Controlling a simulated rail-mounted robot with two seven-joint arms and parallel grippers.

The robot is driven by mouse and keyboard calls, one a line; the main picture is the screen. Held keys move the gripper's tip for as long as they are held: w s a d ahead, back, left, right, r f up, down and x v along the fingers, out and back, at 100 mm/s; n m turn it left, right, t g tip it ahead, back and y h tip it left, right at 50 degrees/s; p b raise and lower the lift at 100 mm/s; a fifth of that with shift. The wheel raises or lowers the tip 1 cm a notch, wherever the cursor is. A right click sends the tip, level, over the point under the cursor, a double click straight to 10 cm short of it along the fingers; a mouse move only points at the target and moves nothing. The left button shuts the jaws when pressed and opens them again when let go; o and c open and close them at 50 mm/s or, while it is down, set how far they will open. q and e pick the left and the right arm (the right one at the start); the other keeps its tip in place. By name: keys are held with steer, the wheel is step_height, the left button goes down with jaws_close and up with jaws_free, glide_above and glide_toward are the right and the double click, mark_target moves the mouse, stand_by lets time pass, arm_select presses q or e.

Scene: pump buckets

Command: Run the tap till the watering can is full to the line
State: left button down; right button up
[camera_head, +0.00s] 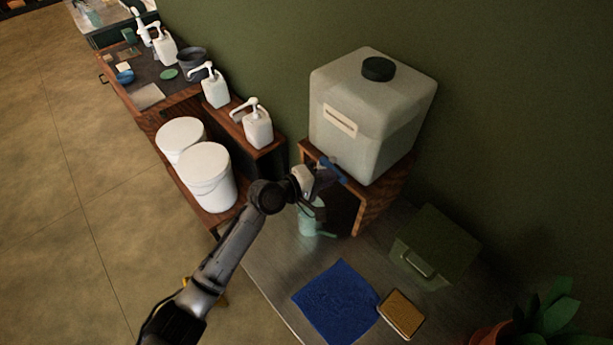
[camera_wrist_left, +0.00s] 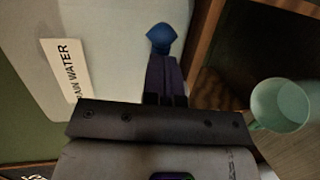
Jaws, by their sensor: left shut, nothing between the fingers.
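The large translucent water tank (camera_head: 365,115) has a black cap and a label; in the left wrist view its label (camera_wrist_left: 65,70) reads "RAIN WATER". It stands on a wooden stand (camera_head: 372,205). The blue tap (camera_head: 333,169) sits low on the tank's front; its blue end also shows in the left wrist view (camera_wrist_left: 160,38). My left gripper (camera_head: 322,178) is shut and empty, its fingertips (camera_wrist_left: 163,62) right at the tap; I cannot tell whether they touch it. The pale green watering can (camera_head: 308,224) stands below, partly hidden by my arm; its round opening shows in the left wrist view (camera_wrist_left: 284,104). Its fill line and water level cannot be made out. My right gripper is out of view.
A blue cloth (camera_head: 337,300) and a tan sponge-like block (camera_head: 401,314) lie on the grey surface. A green box (camera_head: 434,247) stands to the right, a plant (camera_head: 545,315) at lower right. White buckets (camera_head: 207,177) and pump bottles (camera_head: 257,128) stand to the left.

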arm_select(q)
steer(key=shift+d, duration=0.35)
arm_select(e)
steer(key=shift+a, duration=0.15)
arm_select(q)
steer(key=shift+d+f, duration=0.1)
steer(key=shift+f, duration=0.05)
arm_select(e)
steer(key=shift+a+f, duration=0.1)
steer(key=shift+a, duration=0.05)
